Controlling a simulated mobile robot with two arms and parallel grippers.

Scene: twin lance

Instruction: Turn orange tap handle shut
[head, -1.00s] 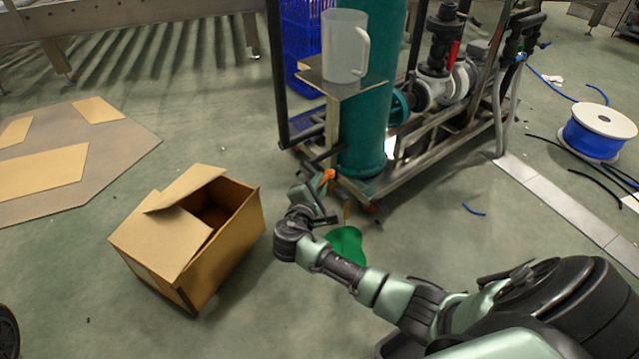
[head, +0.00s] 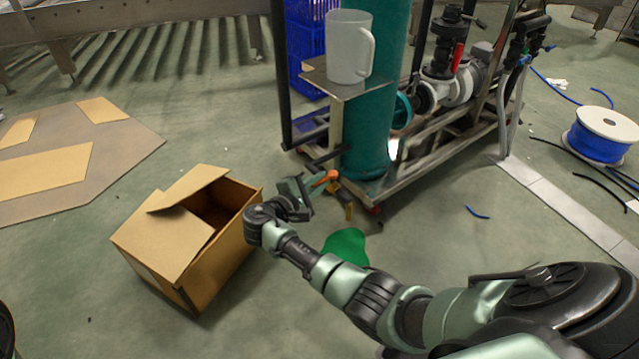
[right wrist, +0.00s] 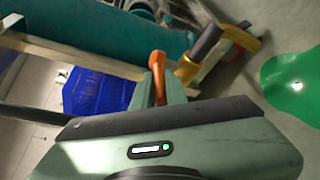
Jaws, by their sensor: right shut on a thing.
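The orange tap handle (head: 326,181) is low at the near corner of the pump skid, at the foot of the teal column. My right gripper (head: 314,186) reaches it from the left and is shut on it. In the right wrist view the orange handle (right wrist: 157,72) stands between the two fingers of my right gripper (right wrist: 160,92). A brass-coloured tap part (right wrist: 187,70) with a grey pipe (right wrist: 206,42) sits right beside it. The fingers hide the handle's lower part. My left gripper is not in view.
A green patch (head: 345,246) lies on the floor below the tap. An open cardboard box (head: 165,243) stands close left of my right wrist. A jug (head: 349,46) stands on the skid's shelf (head: 345,88). A blue cable reel (head: 600,140) is far right.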

